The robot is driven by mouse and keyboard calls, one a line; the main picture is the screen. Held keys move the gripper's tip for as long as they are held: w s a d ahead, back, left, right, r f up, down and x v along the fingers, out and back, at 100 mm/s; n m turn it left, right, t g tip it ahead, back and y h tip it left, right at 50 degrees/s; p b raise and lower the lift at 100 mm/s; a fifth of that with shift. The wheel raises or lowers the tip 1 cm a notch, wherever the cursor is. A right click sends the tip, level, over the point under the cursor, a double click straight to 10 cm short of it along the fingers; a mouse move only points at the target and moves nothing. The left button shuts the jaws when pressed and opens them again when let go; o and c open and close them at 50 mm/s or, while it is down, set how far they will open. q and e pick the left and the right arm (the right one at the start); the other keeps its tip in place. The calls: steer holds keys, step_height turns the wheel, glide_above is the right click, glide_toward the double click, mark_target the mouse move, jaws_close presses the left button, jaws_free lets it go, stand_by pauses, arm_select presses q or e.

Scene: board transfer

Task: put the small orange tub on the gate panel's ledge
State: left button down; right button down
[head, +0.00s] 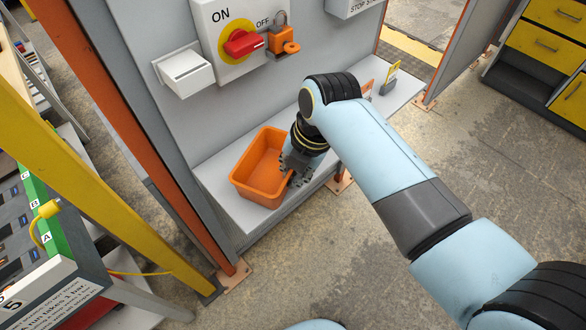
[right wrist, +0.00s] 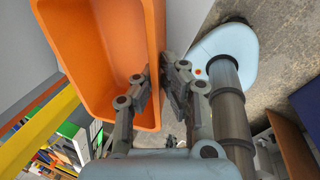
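The small orange tub (head: 262,168) is over the left part of the gate panel's grey ledge (head: 218,180), upright with its open side up. I cannot tell whether its base touches the ledge. My right gripper (head: 292,170) is at the tub's right wall. In the right wrist view the tub (right wrist: 95,45) fills the upper left, and the right gripper (right wrist: 160,78) has one finger inside the tub and one outside, closed on the wall between them. The tub looks empty. My left gripper is not in view.
Above the ledge are a red switch (head: 243,43) and an orange padlock (head: 284,41). A white box (head: 185,72) sticks out of the panel. A yellow sign stand (head: 391,78) sits on the ledge's far right. An orange post (head: 140,130) borders the panel's left.

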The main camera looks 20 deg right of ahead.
steer(key=c, duration=1.5)
jaws_free()
steer(key=v, duration=1.2)
steer(key=s+d+f+m+h, duration=0.15)
steer(key=s+f+m, duration=0.3)
steer(key=f, duration=0.45)
steer(key=s+d+f+m, duration=0.3)
steer(key=s+f+m, duration=0.15)
steer(key=f, duration=0.55)
steer(key=s+d+f+m, duration=0.2)
steer(key=s+f+m, duration=0.3)
steer(key=f, duration=0.4)
steer(key=s+d+f+m, duration=0.2)
steer(key=s+f+m, duration=0.1)
steer(key=s, duration=0.4)
steer(key=s+d+f+m+h, duration=0.1)
steer(key=s+d+f+m, duration=0.2)
steer(key=s, duration=0.4)
steer(key=s+d+f+m+g, duration=0.1)
steer(key=s+d+f+m, duration=0.1)
steer(key=s+f+m, duration=0.3)
steer(key=shift+s+d+m+b, duration=0.25)
steer(key=shift+s+m, duration=0.35)
steer(key=shift+s, duration=0.4)
steer(key=shift+a, duration=0.1)
